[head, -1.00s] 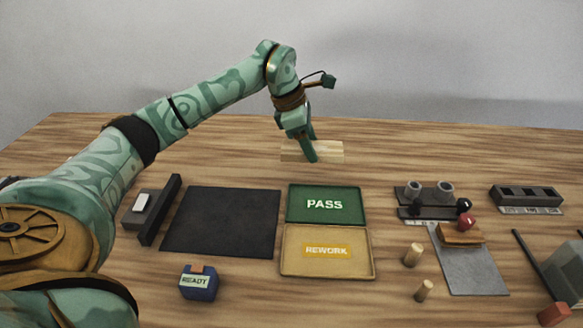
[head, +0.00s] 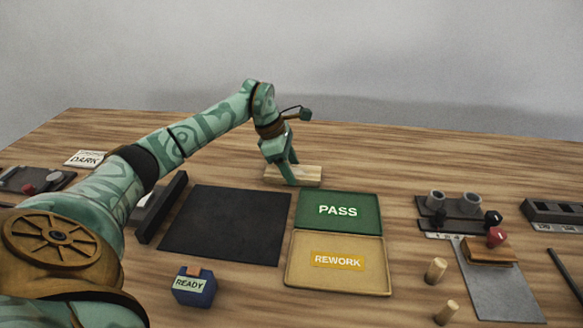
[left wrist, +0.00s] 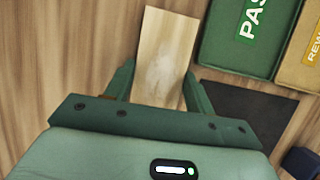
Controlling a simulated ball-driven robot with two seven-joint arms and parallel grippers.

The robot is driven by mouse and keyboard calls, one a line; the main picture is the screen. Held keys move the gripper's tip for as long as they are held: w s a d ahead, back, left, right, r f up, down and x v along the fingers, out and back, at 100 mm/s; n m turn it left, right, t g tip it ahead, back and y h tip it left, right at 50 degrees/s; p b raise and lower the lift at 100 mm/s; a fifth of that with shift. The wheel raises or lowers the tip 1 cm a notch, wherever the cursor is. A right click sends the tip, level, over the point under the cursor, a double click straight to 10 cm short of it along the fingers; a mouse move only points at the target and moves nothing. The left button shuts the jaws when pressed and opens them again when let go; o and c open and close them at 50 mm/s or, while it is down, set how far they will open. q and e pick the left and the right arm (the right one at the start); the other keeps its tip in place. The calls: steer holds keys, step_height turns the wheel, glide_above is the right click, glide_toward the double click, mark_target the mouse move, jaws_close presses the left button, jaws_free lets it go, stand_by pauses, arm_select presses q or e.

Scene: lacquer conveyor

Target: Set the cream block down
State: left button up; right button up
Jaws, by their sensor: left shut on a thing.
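My right gripper is not in view.
The dark mat (head: 225,225), the PASS tray (head: 360,224) and the REWORK tray (head: 310,278) lie on the near side. A blue READY block (head: 195,287) stands in front. Pegs and holders (head: 460,210) are at right.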

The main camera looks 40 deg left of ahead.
arm_select(q)
steer(key=shift+f, duration=0.1)
steer(key=o, duration=1)
steer(key=shift+o, duration=0.2)
